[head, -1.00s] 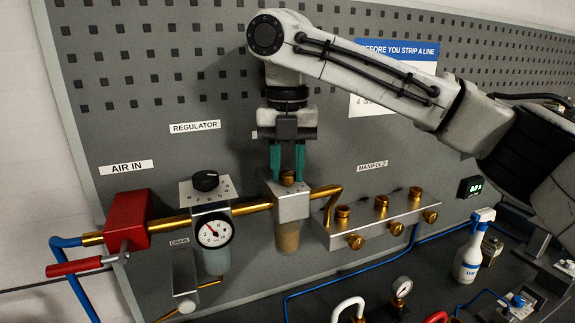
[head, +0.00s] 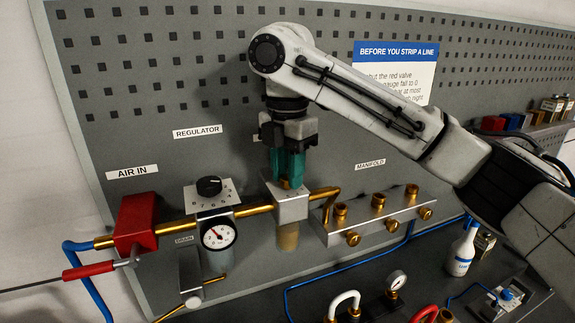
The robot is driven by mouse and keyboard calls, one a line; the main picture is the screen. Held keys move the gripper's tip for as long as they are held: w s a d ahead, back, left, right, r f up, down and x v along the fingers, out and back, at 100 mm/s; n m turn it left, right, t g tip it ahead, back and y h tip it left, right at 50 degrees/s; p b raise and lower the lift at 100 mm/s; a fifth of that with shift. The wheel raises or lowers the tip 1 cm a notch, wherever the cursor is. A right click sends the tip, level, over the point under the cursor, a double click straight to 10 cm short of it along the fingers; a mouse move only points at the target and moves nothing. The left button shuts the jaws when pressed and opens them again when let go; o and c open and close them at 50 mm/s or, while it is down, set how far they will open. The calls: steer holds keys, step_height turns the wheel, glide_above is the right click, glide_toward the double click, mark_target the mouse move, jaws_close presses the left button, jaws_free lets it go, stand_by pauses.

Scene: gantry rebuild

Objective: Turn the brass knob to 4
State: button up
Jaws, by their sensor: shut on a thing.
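The brass knob (head: 285,184) sits on top of a silver block (head: 291,210) with an amber bowl under it, in the middle of the brass pipe line. My gripper (head: 289,176) points straight down over it, its teal fingers closed around the knob. The fingers hide most of the knob, and I cannot read any mark or number on it. A black knob (head: 209,186) with a numbered plate stands on the regulator to the left, apart from my gripper.
The regulator's gauge (head: 218,234) and a red valve (head: 136,222) with a red handle (head: 88,270) are to the left. The manifold (head: 365,218) with several brass fittings is close on the right. A spray bottle (head: 463,250) stands on the bench. The pegboard is behind.

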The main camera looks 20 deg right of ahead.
mark_target(287, 177)
steer(key=m, duration=0.3)
steer(key=shift+m, duration=2.3)
steer(key=o, duration=1.1)
steer(key=shift+c, duration=0.2)
step_height(287, 177, up, 11)
steer(key=shift+b, duration=0.4)
steer(key=shift+f, duration=0.15)
